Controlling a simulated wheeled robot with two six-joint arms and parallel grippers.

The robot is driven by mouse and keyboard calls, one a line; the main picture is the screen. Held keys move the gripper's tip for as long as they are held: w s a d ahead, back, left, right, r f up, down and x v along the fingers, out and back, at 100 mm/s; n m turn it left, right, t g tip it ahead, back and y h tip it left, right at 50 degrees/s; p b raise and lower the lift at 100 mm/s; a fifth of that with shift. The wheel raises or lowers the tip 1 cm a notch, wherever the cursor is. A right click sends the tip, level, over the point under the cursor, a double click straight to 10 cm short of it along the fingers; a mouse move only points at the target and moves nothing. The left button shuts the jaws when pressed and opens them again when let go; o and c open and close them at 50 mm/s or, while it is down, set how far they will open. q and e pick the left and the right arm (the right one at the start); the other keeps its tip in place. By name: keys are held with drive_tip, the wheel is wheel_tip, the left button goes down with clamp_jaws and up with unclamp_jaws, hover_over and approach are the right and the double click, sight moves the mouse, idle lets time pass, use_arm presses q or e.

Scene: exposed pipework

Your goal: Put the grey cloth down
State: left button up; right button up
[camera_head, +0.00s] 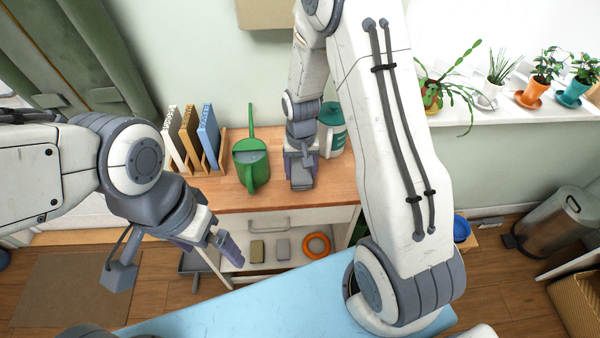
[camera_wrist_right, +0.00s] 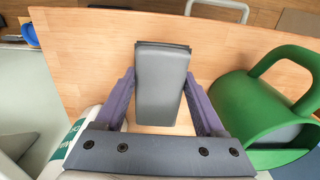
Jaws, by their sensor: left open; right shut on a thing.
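The grey cloth (camera_wrist_right: 162,82) looks like a thick, folded dark grey slab between the purple fingers of my right gripper (camera_wrist_right: 165,105) in the right wrist view. In the head view, the right gripper (camera_head: 300,178) points down over the wooden worktop, and the cloth (camera_head: 301,170) shows as a small grey shape at its tip. I cannot tell whether the cloth touches the worktop (camera_head: 280,199). My left gripper (camera_head: 232,249) is open and empty, in front of the worktop's left part.
Upright books (camera_head: 195,138) are further left. The shelf below holds an orange ring (camera_head: 316,245) and two small blocks. The front worktop strip is clear.

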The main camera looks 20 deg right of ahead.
sight(301, 170)
drive_tip(key=shift+f, duration=0.85)
drive_tip(key=shift+f, duration=0.15)
drive_tip(key=o, duration=1.3)
drive_tip(key=shift+r, duration=0.3)
wheel_tip(301, 170, up, 12)
drive_tip(key=b, duration=0.1)
drive_tip(key=shift+f, duration=0.1)
